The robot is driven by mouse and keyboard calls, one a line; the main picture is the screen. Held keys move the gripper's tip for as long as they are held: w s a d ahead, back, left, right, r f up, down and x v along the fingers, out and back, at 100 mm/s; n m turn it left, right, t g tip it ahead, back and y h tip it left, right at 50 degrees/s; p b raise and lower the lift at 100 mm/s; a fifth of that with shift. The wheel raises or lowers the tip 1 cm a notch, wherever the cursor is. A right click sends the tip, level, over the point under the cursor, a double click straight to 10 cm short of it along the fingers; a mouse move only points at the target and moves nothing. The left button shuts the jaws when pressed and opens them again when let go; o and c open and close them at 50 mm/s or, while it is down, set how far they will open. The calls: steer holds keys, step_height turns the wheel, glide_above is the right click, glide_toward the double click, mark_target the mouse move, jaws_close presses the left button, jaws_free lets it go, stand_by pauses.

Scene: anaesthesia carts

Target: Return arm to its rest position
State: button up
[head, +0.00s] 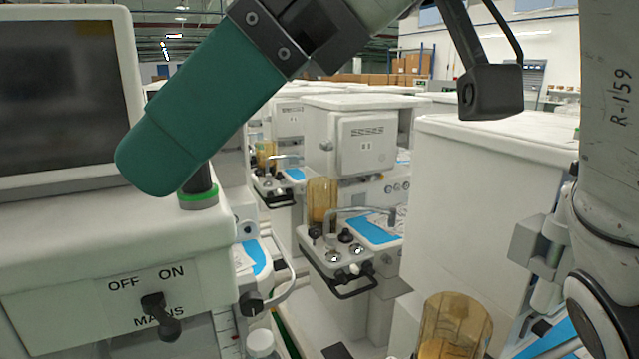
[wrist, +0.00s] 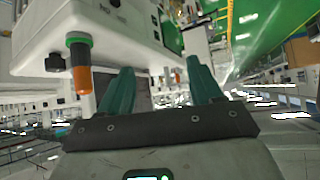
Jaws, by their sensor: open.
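My gripper (head: 150,160) shows in the head view as thick green fingers, seen from the side and pointing down-left. It hangs in front of the white cart (head: 110,240) at the left, above its OFF/ON mains switch (head: 160,315). In the wrist view, the two green fingers of my gripper (wrist: 160,68) are spread apart, with nothing held between them. The white cart body (wrist: 90,30) lies beyond the fingertips there. An orange-and-black knob with a green ring (wrist: 78,65) sticks out from it, left of the fingers.
A dark monitor (head: 65,95) stands on the left cart. Several white carts (head: 360,140) with amber canisters (head: 322,200) stand behind. A large white cabinet (head: 480,190) and an amber canister (head: 455,325) are close at the right.

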steer(key=w+d+f+m+t+y, duration=0.2)
steer(key=w+f+m, duration=0.1)
steer(key=w+f, duration=0.35)
steer(key=w+d+f+m+t+y, duration=0.1)
steer(key=w+d+f+m+t, duration=0.15)
steer(key=w+f, duration=0.4)
steer(key=w+d+f+m+t+h, duration=0.1)
steer(key=d+f+m, duration=0.3)
steer(key=f, duration=0.7)
steer(key=d+f+m+t+h, duration=0.15)
steer(key=d+f+m, duration=0.25)
steer(key=f, duration=0.6)
steer(key=s+d+f+m+g+h, duration=0.1)
steer(key=s+d+f+m+h, duration=0.1)
steer(key=s+d+f, duration=0.35)
steer(key=s+d+f+m+h, duration=0.1)
steer(key=s+d+f+h, duration=0.15)
steer(key=f, duration=0.65)
steer(key=s+d+f+m+g+h, duration=0.1)
steer(key=s+d+f+m, duration=0.2)
steer(key=f, duration=0.4)
steer(key=s+d+f+g+h, duration=0.1)
steer(key=s+d+f, duration=0.3)
steer(key=s, duration=0.5)
steer(key=s+d+f+g+h, duration=0.2)
steer(key=s+d, duration=0.3)
steer(key=s, duration=0.4)
steer(key=shift+s+d+f+h, duration=0.3)
steer(key=shift+s+f+h, duration=0.05)
steer(key=shift+f+h, duration=0.55)
